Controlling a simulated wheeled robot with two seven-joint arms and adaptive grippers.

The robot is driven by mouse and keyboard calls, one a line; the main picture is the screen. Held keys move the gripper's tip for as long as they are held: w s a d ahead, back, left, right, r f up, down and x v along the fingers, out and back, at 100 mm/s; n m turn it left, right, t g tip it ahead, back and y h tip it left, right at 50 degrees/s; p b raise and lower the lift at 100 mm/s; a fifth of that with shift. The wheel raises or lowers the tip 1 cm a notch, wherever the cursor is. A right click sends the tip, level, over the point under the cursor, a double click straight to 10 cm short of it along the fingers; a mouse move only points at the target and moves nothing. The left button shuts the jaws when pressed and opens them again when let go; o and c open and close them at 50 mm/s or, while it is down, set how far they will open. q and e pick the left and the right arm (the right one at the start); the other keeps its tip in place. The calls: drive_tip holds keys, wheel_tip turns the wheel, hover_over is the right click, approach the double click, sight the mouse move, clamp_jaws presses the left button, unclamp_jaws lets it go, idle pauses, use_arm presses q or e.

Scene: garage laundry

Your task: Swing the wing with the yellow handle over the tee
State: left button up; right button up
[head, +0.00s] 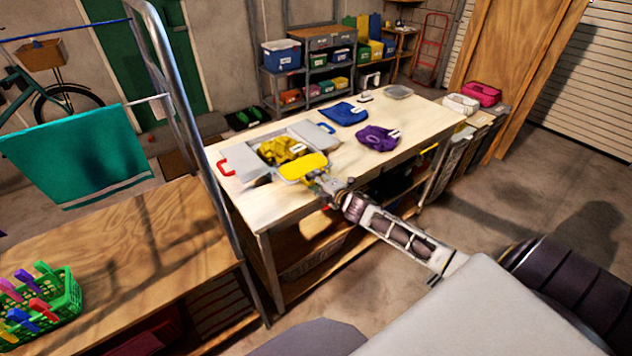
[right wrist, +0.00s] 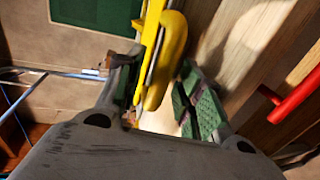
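The yellow tee (head: 278,150) lies bunched on a grey folding board on the table. A flat yellow part (head: 303,166) covers most of the board's near wing (head: 287,181), beside my right gripper (head: 322,184). In the right wrist view, yellow layers (right wrist: 166,60) with a thin grey edge between them stand between my right fingers (right wrist: 160,95), which are apart. I cannot tell handle from cloth there. The red handle (head: 226,168) is on the left wing and also shows in the right wrist view (right wrist: 298,92). A blue handle (head: 327,128) is on the far right wing. My left gripper is out of view.
A blue folded cloth (head: 344,113) and a purple cloth (head: 376,138) lie further right on the table (head: 385,170). A metal rail post (head: 195,120) stands at the table's left. A green basket of pegs (head: 42,305) is on the near bench.

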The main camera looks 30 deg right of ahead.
clamp_jaws()
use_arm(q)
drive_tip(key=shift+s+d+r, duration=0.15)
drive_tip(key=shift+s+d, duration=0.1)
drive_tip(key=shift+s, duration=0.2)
use_arm(e)
drive_tip(key=shift+w+r, duration=0.1)
drive_tip(key=shift+r, duration=0.15)
